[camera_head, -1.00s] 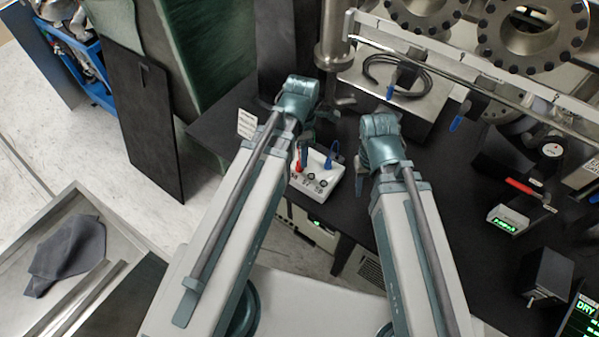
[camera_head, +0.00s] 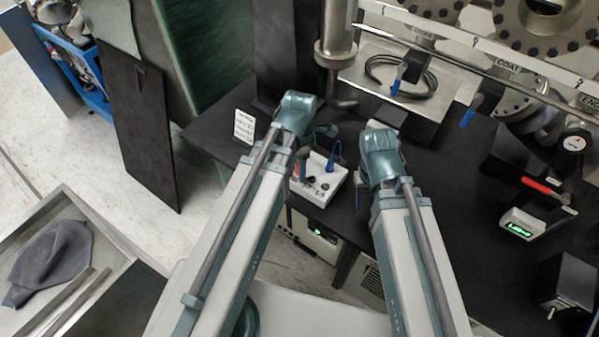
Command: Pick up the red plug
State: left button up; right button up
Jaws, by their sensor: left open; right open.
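A white box (camera_head: 326,190) with dark sockets sits on the dark bench, near its front edge. The red plug (camera_head: 296,170) shows as a small red patch at the box's left side, mostly hidden by my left gripper. A blue plug (camera_head: 335,161) stands upright at the back of the box. My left gripper (camera_head: 308,152) is open, close above and beside the red plug; whether its fingers are around it cannot be told. My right gripper (camera_head: 361,188) is open just right of the box, largely hidden behind its own wrist.
A small printed card (camera_head: 244,126) stands left of the box. A metal plate with a coiled black cable (camera_head: 398,78) and flanged steel pipework lie behind. A red-handled tool (camera_head: 541,187) and a display box (camera_head: 522,224) are at right. A tray with grey cloth (camera_head: 50,258) is at lower left.

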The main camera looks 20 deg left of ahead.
pick_arm(q)
grip_shut()
dwell(0.3)
jog(key=shift+r, duration=0.15)
pick_arm(e)
jog(key=shift+r, duration=0.15)
